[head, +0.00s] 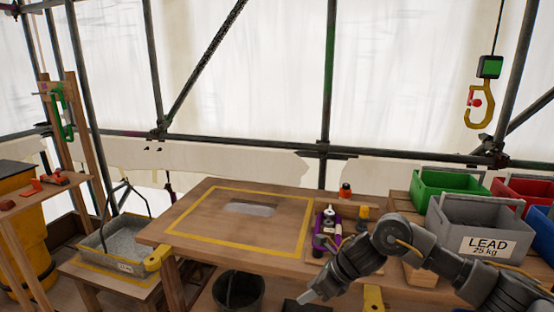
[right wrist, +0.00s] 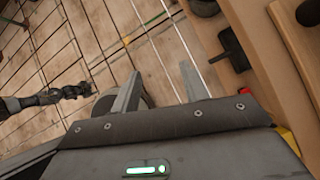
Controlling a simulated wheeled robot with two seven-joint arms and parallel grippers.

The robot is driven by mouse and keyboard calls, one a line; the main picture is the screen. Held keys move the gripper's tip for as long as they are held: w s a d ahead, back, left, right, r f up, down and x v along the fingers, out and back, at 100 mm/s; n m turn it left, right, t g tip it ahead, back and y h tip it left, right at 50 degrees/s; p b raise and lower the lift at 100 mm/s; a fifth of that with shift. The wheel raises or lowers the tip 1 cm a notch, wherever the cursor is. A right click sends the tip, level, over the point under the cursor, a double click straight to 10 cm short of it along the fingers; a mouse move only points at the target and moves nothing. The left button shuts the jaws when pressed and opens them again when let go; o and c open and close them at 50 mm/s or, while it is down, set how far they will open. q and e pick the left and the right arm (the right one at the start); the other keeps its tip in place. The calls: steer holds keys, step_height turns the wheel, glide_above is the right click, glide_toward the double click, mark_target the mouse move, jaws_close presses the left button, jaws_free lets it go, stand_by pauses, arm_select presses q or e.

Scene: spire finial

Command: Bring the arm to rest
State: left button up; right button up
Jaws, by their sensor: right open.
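My right arm comes in from the right in the head view, bent at a grey elbow in front of the grey bin. Its gripper (head: 308,297) hangs low at the bottom edge, in front of the workbench. In the right wrist view the two fingers of this gripper (right wrist: 158,88) stand apart with nothing between them, so it is open and empty. Planks or floor with dark lines show beyond the fingers. A dark jointed part of mine shows at the left of that view. I cannot make out a left gripper on it. The head view shows no left arm.
The workbench (head: 195,222) has a yellow-outlined area with a pale slot. A purple holder (head: 326,240) with small parts stands at its right. A grey LEAD bin (head: 478,222) and a green bin (head: 447,184) stand further right. A yellow hook (head: 477,108) hangs above. A black bucket (head: 239,290) is below.

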steer(key=s+a+f+m+t+y, duration=0.4)
steer(key=s+a+m, duration=0.45)
steer(key=m, duration=0.65)
steer(key=s+d+f+m+g+h, duration=0.1)
steer(key=s+d+f+m+h, duration=0.3)
steer(key=s+d+m, duration=0.5)
steer(key=s+d+f+m+g+h, duration=0.1)
steer(key=s+d+f+m+h, duration=0.25)
steer(key=s+d+m, duration=0.5)
steer(key=s+d+f+m+g+h, duration=0.1)
steer(key=s+d+f+m+h, duration=0.2)
steer(key=s+d+f+m, duration=0.6)
step_height(320, 180, down, 19)
steer(key=a+m+g, duration=0.1)
steer(key=a+m, duration=0.1)
steer(key=m, duration=0.2)
steer(key=s+d+f, duration=0.2)
steer(key=s+f, duration=0.6)
steer(key=s+d+f+g+p, duration=0.1)
steer(key=s+d+f, duration=0.1)
steer(key=s+f, duration=0.7)
steer(key=shift+s, duration=0.3)
